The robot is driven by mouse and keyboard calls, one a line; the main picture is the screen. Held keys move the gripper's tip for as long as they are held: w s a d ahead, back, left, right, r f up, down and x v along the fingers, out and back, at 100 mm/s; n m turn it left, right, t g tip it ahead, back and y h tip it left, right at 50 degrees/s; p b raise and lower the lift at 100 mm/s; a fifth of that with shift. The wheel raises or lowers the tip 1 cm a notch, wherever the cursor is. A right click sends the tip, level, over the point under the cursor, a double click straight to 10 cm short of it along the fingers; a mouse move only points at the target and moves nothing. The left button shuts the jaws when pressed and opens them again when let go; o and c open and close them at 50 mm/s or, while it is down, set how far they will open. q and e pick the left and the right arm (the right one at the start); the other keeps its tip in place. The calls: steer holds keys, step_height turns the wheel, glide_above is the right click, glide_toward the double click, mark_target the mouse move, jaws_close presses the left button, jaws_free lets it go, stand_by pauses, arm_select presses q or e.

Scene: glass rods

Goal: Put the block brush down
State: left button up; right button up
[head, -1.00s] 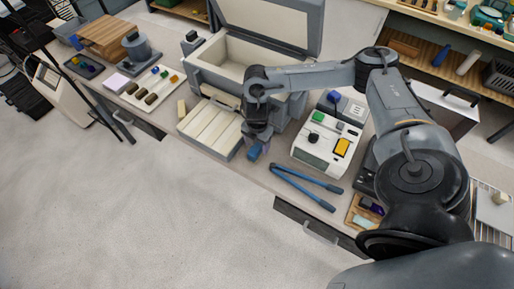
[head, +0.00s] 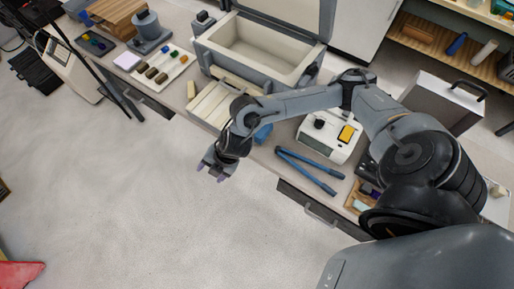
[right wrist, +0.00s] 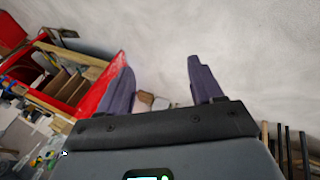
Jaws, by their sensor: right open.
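A blue block-like object (head: 263,133), which I take to be the block brush, sits on the counter (head: 262,158) near its front edge. It is in the head view, between the ribbed cream tray and the blue-handled tool, partly hidden behind my right forearm. My right gripper (head: 211,173) is open and empty, out over the floor in front of the counter, apart from the blue object. In the right wrist view both dark fingers (right wrist: 160,85) stand wide apart with nothing between them. My left gripper is not in view.
The ribbed cream tray (head: 209,103) lies left of the blue object, before an open grey chest (head: 265,45). A blue long-handled tool (head: 307,170) and a white device (head: 318,142) lie to the right. A red box (right wrist: 75,88) shows in the right wrist view.

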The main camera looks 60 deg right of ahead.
steer(key=s+a+r+m+t, duration=0.1)
steer(key=a+r+m+t, duration=0.1)
steer(key=a+m, duration=0.25)
steer(key=s+a+r+m+t, duration=0.1)
steer(key=a+r+m+t, duration=0.15)
steer(key=a, duration=0.35)
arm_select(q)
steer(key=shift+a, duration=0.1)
arm_select(e)
steer(key=s+d+f+m+g+h, duration=0.1)
steer(key=s+d+f+m+g, duration=0.1)
steer(key=s+d+m, duration=0.3)
steer(key=s+d+f+m+g+h, duration=0.2)
steer(key=s+d+m+g, duration=0.1)
steer(key=s+d+m, duration=0.3)
steer(key=s+d, duration=0.1)
steer(key=s, duration=0.1)
steer(key=shift+s+f, duration=0.3)
arm_select(q)
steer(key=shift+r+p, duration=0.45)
steer(key=shift+p, duration=0.05)
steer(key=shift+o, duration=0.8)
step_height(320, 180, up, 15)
steer(key=p, duration=1.4)
steer(key=shift+p, duration=0.35)
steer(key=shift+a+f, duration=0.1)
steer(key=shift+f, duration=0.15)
arm_select(e)
step_height(320, 180, up, 16)
steer(key=shift+f, duration=0.25)
